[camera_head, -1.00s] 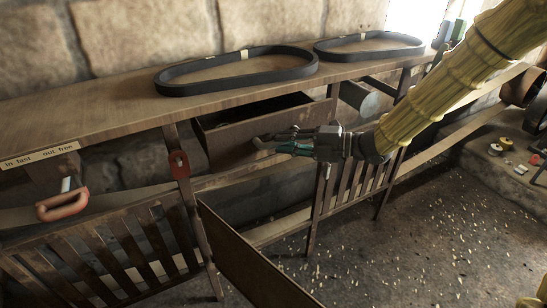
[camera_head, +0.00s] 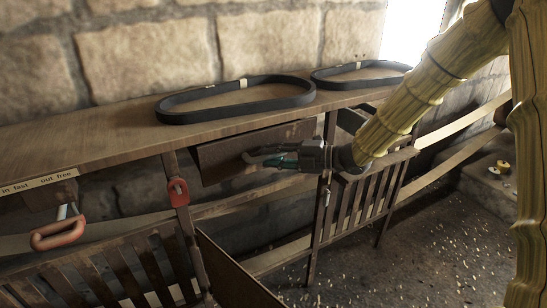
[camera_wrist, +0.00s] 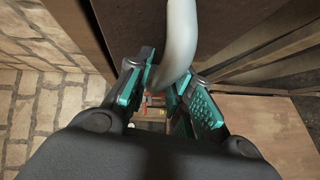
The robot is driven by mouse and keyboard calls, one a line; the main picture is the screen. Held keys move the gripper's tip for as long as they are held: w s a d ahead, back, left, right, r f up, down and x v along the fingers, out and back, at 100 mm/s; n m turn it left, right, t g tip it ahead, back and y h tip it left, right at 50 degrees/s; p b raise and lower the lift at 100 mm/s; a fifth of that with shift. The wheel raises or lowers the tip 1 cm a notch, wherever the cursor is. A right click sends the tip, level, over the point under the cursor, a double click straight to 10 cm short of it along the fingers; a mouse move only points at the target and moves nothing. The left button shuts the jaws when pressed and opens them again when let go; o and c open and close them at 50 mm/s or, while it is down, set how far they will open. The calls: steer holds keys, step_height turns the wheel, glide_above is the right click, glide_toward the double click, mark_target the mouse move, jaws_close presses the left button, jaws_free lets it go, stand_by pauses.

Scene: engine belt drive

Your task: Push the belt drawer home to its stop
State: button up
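The belt drawer (camera_head: 235,157) is a brown wooden box under the bench top. Its front shows in the head view, and its inside is hidden. Whether it touches its stop cannot be seen. A pale curved handle (camera_wrist: 178,45) is on the drawer's front. My gripper (camera_head: 272,159) is at this handle, reaching in from the right. In the wrist view, the handle passes between the teal fingers of my gripper (camera_wrist: 163,88), which appear closed about it. The drawer face (camera_wrist: 130,20) lies close beyond the fingertips.
Two black belts (camera_head: 235,99) (camera_head: 360,75) lie on the bench top (camera_head: 110,135). A red tag (camera_head: 178,192) is on a post. A brown panel (camera_head: 230,272) leans out below.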

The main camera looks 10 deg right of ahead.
steer(key=shift+o, duration=1)
steer(key=shift+w+a+f, duration=0.1)
steer(key=shift+w, duration=0.05)
steer(key=v, duration=1.2)
